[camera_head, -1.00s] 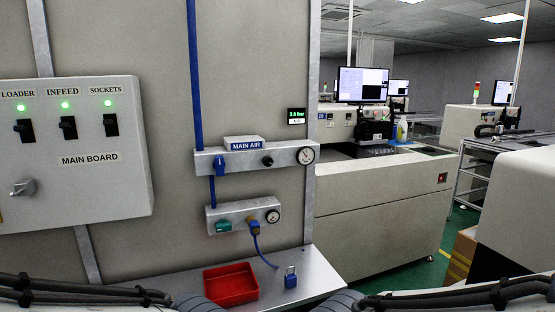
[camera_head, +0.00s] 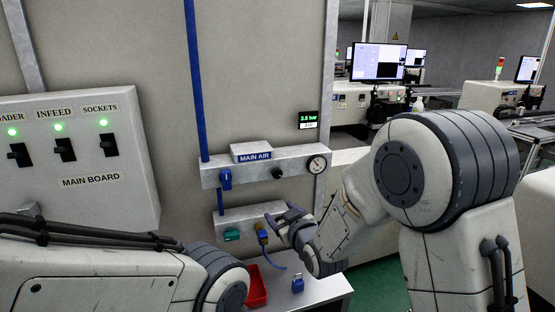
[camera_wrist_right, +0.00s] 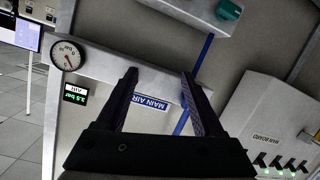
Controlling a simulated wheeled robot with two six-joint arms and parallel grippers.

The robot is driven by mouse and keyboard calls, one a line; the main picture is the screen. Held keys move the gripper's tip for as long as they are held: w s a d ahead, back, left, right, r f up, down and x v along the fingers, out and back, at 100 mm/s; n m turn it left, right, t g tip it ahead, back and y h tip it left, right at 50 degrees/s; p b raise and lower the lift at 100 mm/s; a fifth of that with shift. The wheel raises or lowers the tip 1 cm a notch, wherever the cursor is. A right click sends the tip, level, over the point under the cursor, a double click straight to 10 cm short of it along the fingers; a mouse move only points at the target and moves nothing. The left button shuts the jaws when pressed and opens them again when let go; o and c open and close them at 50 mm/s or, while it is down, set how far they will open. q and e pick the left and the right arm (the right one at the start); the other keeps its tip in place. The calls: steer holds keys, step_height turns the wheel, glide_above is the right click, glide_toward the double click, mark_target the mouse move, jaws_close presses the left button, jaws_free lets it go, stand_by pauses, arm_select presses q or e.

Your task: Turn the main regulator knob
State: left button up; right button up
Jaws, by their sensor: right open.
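The black regulator knob (camera_head: 277,173) sits on the MAIN AIR bar (camera_head: 225,178), between its blue valve handle (camera_head: 225,178) and its round gauge (camera_head: 317,164). My right gripper (camera_head: 279,214) is open and empty, below the knob in the picture and in front of the lower bar. In the right wrist view, the scene is upside down; the open fingers (camera_wrist_right: 159,74) straddle part of the bar near the MAIN AIR label (camera_wrist_right: 150,102). The gauge (camera_wrist_right: 67,56) shows left of them. I cannot make out the knob there. My left arm shows at lower left, its gripper out of view.
The lower bar (camera_head: 207,222) carries a green part (camera_head: 231,234) and a blue hose fitting (camera_head: 262,232); its gauge is hidden. A red tray (camera_head: 257,287) and blue padlock (camera_head: 297,283) are on the shelf. The MAIN BOARD box (camera_head: 120,200) is at left.

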mark_target(278, 175)
steer(key=w+r+t+p, duration=0.1)
steer(key=w+p, duration=0.1)
steer(key=w, duration=0.2)
steer(key=w+r+t+p, duration=0.1)
steer(key=w+r+p, duration=0.1)
steer(key=w, duration=0.2)
steer(key=w+r+t+p, duration=0.1)
steer(key=w+p, duration=0.1)
steer(key=w, duration=0.2)
steer(key=shift+a+r, duration=0.25)
steer(key=shift+w+a+f+p, duration=0.1)
steer(key=shift+w+a+p, duration=0.1)
steer(key=shift+w+p, duration=0.25)
arm_select(q)
step_height(278, 175, up, 8)
steer(key=shift+f, duration=0.15)
arm_select(e)
steer(key=shift+w, duration=0.1)
arm_select(q)
steer(key=shift+f, duration=0.1)
arm_select(e)
jaws_close()
